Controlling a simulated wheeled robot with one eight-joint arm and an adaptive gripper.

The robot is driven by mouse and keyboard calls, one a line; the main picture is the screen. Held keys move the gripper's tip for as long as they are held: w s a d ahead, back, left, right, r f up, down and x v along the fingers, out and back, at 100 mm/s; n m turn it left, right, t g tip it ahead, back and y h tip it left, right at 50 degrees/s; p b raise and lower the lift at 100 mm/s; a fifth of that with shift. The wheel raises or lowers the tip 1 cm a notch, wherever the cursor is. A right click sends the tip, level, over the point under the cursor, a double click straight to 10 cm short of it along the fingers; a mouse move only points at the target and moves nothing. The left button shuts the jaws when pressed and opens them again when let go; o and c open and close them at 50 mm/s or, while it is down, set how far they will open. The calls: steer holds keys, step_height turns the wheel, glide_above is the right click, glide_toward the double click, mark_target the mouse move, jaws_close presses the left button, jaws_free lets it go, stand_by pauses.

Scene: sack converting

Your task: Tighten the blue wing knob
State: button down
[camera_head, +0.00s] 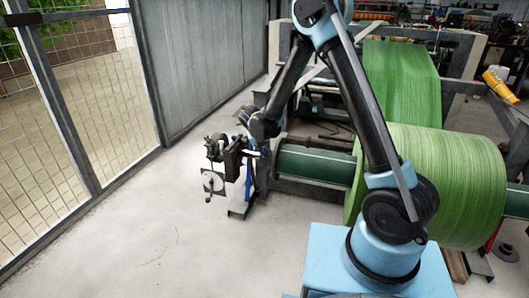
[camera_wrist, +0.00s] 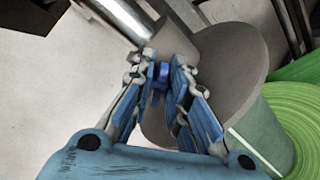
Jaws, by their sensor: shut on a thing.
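The blue wing knob (camera_wrist: 160,74) shows in the wrist view between the fingers of my gripper (camera_wrist: 161,66). The fingers are closed in on it from both sides, near their tips. The knob sits in front of the round grey end (camera_wrist: 219,68) of a roller, beside a shiny metal shaft (camera_wrist: 122,14). In the head view my gripper (camera_head: 250,140) is small and dark beside the stand at the roll's left end. The knob cannot be made out there.
A large green roll (camera_head: 440,185) on a dark green core (camera_head: 315,165) lies to the right. A hand crank mechanism (camera_head: 212,165) stands left of my gripper. A mesh fence (camera_head: 75,110) runs along the left. The floor (camera_head: 140,240) at front left is clear.

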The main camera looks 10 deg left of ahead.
steer(key=shift+m, duration=0.4)
